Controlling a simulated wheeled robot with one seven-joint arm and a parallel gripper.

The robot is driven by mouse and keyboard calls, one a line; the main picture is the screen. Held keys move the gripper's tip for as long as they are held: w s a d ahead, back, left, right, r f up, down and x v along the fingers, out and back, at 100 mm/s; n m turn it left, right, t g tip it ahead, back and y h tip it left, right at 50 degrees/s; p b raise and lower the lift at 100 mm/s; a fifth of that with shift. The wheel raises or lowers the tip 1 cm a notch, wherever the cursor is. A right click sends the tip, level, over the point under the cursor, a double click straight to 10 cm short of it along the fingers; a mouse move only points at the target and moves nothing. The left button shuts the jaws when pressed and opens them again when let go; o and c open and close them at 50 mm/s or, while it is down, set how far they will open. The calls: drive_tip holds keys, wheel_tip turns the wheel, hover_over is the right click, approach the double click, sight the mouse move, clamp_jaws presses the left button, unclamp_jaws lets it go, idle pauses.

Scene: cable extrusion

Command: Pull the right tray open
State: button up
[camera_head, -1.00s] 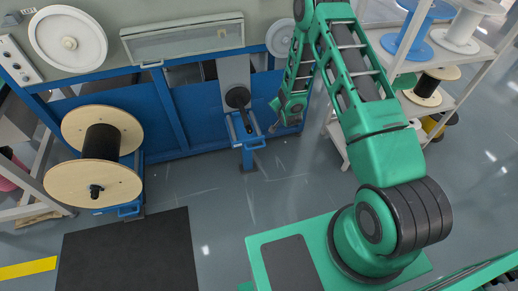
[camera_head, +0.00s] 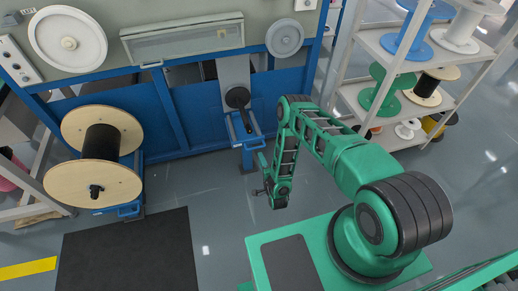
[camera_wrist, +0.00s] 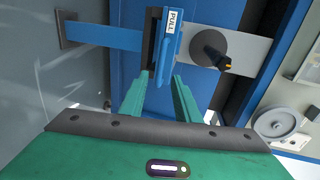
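The right tray (camera_head: 252,143) is a blue frame low on the machine front, under a grey plate with a black spindle (camera_head: 240,100). In the wrist view its blue handle (camera_wrist: 168,58) carries a white PULL label (camera_wrist: 172,22). A blue bar (camera_wrist: 105,37) runs left from it. My gripper (camera_wrist: 161,75) is open, its two green fingers pointing at the handle. The handle's near end shows between the fingertips; I cannot tell whether they touch it. In the head view my gripper (camera_head: 259,178) is low, just in front of the tray, small and partly unclear.
A large wooden-flanged reel (camera_head: 101,145) stands at the left, with a black mat (camera_head: 130,250) in front. A shelf (camera_head: 385,85) with several spools stands at the right. Grey floor (camera_head: 215,190) is free in front of the tray.

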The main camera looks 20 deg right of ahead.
sight(256, 148)
drive_tip(key=x, duration=1)
drive_tip(key=shift+w, duration=0.25)
